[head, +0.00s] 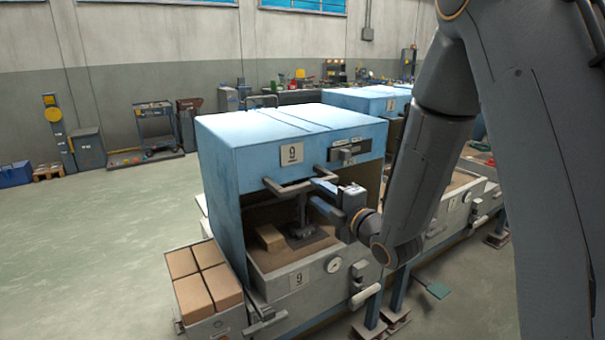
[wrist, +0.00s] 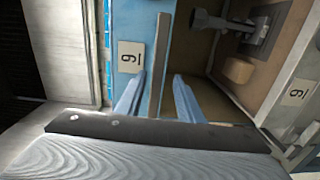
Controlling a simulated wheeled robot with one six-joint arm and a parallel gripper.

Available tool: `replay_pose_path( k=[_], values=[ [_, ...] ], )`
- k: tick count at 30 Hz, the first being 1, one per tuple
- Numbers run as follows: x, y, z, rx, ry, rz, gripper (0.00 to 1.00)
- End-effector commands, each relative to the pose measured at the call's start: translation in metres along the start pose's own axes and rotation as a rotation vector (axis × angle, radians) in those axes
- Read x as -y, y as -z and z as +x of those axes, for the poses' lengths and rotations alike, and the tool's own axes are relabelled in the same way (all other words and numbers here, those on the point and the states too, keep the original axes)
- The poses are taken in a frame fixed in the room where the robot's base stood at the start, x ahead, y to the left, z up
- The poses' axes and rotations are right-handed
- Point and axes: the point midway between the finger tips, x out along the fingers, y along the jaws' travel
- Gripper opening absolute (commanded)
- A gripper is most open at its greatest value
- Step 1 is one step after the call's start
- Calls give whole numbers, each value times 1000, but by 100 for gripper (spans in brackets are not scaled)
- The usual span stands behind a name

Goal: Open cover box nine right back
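Box nine's blue cover (head: 270,165) stands over a sand-filled lower box (head: 300,260), with a gap open at its front. A "9" plate shows on the cover in the head view (head: 291,154) and the wrist view (wrist: 130,57). A grey bar handle (head: 283,188) sticks out at the cover's lower front edge. My gripper (head: 320,196) is at the handle's right part. In the wrist view, my gripper's two fingers (wrist: 158,92) are apart, with the handle bar (wrist: 160,55) between them. I cannot tell whether they touch it.
A tan block (head: 269,237) and a dark fixture (head: 308,238) sit inside the box under the cover. A crate of tan blocks (head: 206,283) stands at the left. Another blue cover (head: 368,99) stands behind, to the right.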

Motion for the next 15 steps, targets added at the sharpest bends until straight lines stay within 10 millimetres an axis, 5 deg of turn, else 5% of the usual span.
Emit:
replay_pose_path(
  k=[7, 15],
  values=[
    [-5, 3, 12, -13, -23, -21, 34],
    [-6, 6, 53, -14, -23, -20, 34]
  ],
)
